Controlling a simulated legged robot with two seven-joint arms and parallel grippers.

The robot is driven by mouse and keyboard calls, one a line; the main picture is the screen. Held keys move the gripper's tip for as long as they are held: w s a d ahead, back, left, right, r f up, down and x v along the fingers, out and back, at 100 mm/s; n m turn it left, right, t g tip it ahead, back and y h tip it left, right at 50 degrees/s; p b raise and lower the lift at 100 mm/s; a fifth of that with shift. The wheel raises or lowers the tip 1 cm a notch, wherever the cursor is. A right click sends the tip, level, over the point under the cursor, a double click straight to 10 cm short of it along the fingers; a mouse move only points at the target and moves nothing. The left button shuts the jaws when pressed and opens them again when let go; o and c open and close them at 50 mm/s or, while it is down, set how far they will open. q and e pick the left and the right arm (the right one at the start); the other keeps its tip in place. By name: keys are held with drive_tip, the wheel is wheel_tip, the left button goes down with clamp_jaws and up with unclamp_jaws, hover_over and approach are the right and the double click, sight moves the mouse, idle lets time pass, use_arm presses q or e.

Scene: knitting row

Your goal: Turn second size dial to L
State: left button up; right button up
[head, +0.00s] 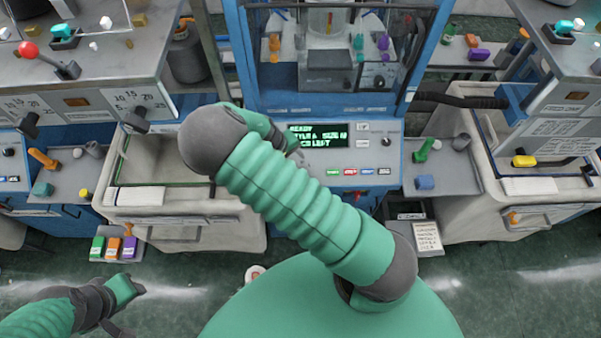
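Dark knobs (135,120) sit by printed scales on the left machine. Cream bins (170,195) stand either side. Green, orange and purple blocks (113,247) sit low left.

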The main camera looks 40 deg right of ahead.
drive_tip(key=b+x, duration=0.5)
drive_tip(key=x, duration=0.3)
drive_tip(key=shift+a, duration=0.2)
wheel_tip(320, 180, down, 3)
drive_tip(key=b, duration=0.4)
drive_tip(key=shift+w+f, duration=0.15)
drive_tip(key=shift+d, duration=0.35)
drive_tip(key=shift+s+d+f, duration=0.1)
drive_tip(key=shift+s+d, duration=0.15)
drive_tip(key=shift+d, duration=0.1)
drive_tip(key=shift+c, duration=0.8)
drive_tip(key=shift+d, duration=0.1)
drive_tip(key=c, duration=0.5)
drive_tip(key=shift+w+a, duration=0.15)
drive_tip(key=shift+a, duration=0.15)
clamp_jaws()
